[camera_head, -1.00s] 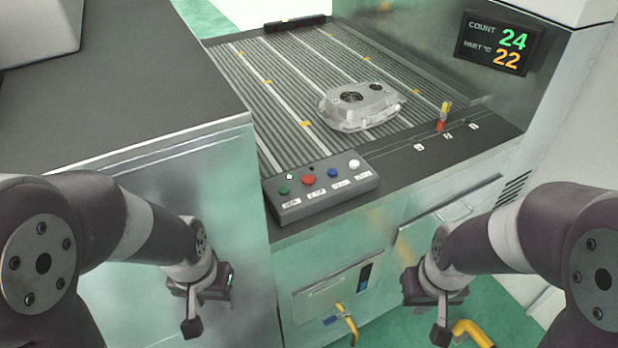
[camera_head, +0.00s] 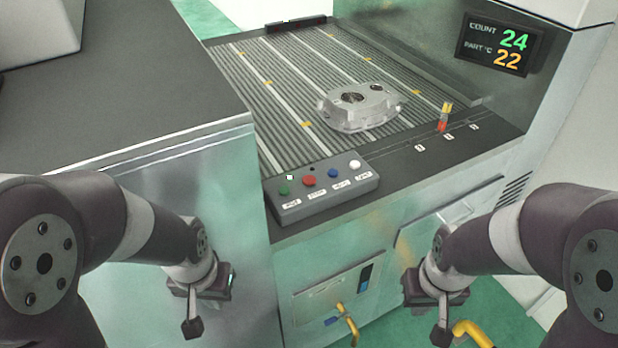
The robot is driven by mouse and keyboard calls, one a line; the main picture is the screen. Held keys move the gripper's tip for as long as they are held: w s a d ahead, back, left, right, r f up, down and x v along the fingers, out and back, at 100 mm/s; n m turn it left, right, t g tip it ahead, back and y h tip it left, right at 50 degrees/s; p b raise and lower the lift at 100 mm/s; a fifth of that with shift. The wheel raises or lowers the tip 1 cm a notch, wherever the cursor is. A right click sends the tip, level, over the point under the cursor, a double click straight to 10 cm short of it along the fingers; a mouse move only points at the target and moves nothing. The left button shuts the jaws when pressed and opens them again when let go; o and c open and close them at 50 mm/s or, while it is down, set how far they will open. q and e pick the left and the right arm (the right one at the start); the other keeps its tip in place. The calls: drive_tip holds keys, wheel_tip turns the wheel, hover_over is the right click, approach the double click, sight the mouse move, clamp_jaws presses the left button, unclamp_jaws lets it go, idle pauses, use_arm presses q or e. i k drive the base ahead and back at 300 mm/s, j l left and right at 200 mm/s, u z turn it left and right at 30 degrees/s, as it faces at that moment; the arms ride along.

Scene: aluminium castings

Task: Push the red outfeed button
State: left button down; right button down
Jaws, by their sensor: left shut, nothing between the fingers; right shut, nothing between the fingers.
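The red button (camera_head: 309,181) sits on a grey sloped control box (camera_head: 322,198) at the front left corner of the outfeed conveyor. A green button (camera_head: 284,191) is to its left, a blue button (camera_head: 333,173) and a white button (camera_head: 355,164) to its right. The labels are too small to read. My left gripper (camera_head: 192,328) is shut and empty, low in front of the left cabinet, apart from the box. My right gripper (camera_head: 441,336) is shut and empty, low in front of the machine, below and right of the box.
A metal casting (camera_head: 360,107) lies on the ribbed conveyor (camera_head: 275,85). A red and yellow lever (camera_head: 444,117) stands on the right front ledge. A display (camera_head: 499,44) reads count 24 and part 22. A dark-topped cabinet (camera_head: 120,90) stands left. Yellow handles stick out below the box.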

sight(308, 180)
drive_tip(key=i+l+u, duration=0.15)
drive_tip(key=l, duration=0.35)
drive_tip(key=i+l+u, duration=0.1)
drive_tip(key=l, duration=0.45)
drive_tip(key=i+l+u, duration=0.15)
drive_tip(key=l, duration=0.4)
drive_tip(key=i+l+u, duration=0.15)
drive_tip(key=l, duration=0.4)
drive_tip(key=k, duration=0.05)
